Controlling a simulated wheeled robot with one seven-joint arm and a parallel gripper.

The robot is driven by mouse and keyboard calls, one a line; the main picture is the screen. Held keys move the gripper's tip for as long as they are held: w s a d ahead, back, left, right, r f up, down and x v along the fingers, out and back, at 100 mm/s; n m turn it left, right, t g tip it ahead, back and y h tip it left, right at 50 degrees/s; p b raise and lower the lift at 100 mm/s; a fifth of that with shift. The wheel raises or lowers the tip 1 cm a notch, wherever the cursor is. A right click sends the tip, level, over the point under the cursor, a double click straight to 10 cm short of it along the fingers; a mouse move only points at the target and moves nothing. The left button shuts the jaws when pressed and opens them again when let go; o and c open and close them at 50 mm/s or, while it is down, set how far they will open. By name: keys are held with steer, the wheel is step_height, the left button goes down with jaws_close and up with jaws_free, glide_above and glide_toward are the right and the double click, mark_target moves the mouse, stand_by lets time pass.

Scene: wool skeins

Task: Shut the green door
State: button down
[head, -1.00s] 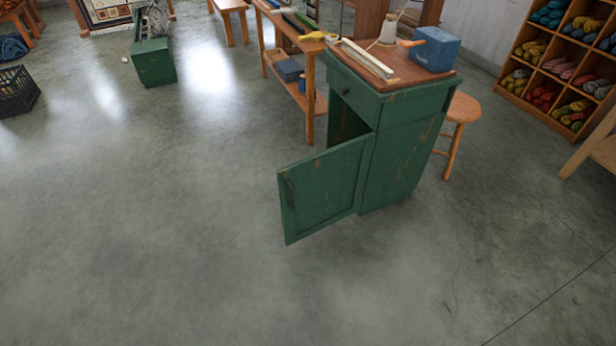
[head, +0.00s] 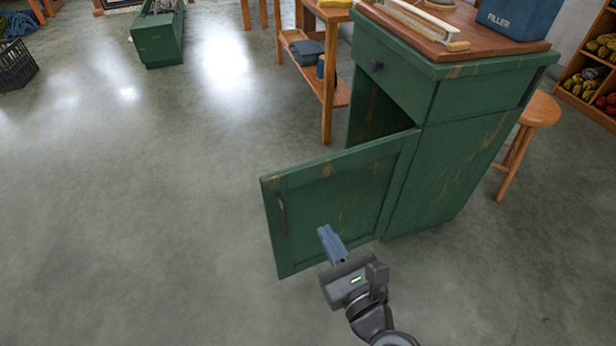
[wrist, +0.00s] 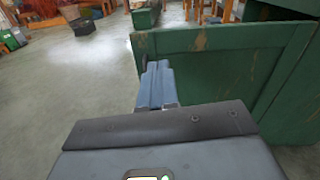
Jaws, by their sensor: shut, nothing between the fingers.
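The green door (head: 340,200) of the green cabinet (head: 446,150) stands wide open, swung out to the left from its hinge side. Its dark handle (head: 281,216) is near the free left edge. The dark cabinet opening shows above and behind the door. My gripper (head: 326,236) is shut and empty, in front of the door's near face in the head view. In the wrist view the door (wrist: 225,65) fills the right side, and my gripper (wrist: 156,68) points toward its free edge. I cannot tell whether the fingers touch the door.
A wooden stool (head: 530,120) stands right of the cabinet. A wooden shelf table (head: 327,75) stands behind it. A blue box (head: 520,18) sits on the cabinet top. The floor left of the door is clear.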

mark_target(288, 171)
steer(key=shift+m, duration=0.4)
steer(key=x, duration=1.5)
steer(key=shift+w+a+f, duration=0.1)
steer(key=shift+w+a, duration=0.05)
steer(key=shift+a, duration=0.05)
steer(key=shift+w+a, duration=0.15)
steer(key=shift+w, duration=0.15)
steer(key=shift+w+a, duration=0.15)
